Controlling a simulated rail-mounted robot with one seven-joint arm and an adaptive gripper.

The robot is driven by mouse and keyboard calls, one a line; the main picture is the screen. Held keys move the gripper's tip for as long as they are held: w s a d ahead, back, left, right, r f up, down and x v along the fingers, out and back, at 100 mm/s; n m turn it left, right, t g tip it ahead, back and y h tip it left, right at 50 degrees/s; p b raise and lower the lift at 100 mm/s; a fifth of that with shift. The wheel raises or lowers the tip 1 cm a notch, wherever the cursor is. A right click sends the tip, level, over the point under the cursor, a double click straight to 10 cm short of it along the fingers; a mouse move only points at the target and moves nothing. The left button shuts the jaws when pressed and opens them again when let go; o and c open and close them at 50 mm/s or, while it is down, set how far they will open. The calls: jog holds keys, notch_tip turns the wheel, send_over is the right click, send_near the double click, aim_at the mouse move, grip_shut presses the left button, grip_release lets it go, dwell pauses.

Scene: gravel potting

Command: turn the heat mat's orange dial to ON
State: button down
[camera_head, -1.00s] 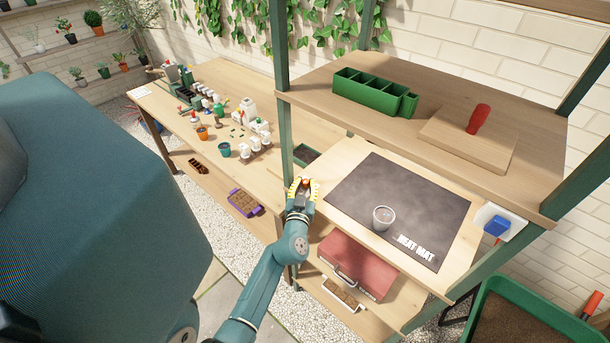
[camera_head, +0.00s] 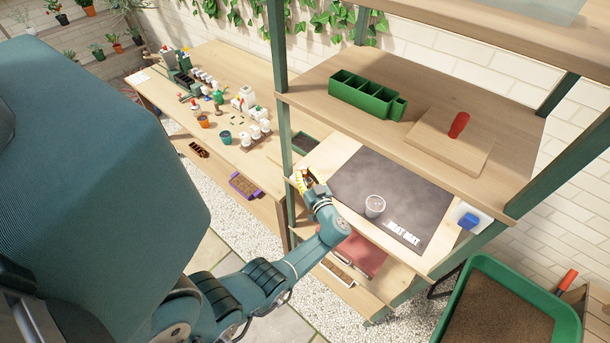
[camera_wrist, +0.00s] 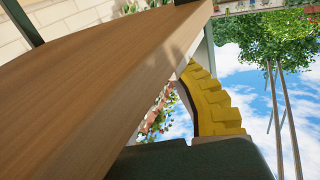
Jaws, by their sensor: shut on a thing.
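The dark grey heat mat (camera_head: 400,186) lies on the wooden board of the lower shelf, with white "HEAT MAT" lettering at its front right corner. My gripper (camera_head: 306,179), with yellow fingers, is at the left edge of this board, left of the mat. It is shut on a small orange thing, which I take to be the dial; the fingers mostly hide it, and its setting cannot be read. In the wrist view one yellow finger (camera_wrist: 212,100) shows beside the underside of a wooden shelf (camera_wrist: 100,85); the dial is not visible there.
A clear cup (camera_head: 375,206) stands on the mat. The upper shelf above holds a green divided tray (camera_head: 362,95) and a board with a red handle (camera_head: 459,124). A green post (camera_head: 280,100) rises close left of my gripper.

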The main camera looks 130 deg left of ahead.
jog(key=shift+f, duration=0.1)
dwell(0.4)
jog(key=c, duration=1.1)
grip_release()
jog(key=shift+s, duration=0.1)
jog(key=shift+c, duration=0.2)
jog(key=v, duration=1.2)
jog(key=shift+a, duration=0.15)
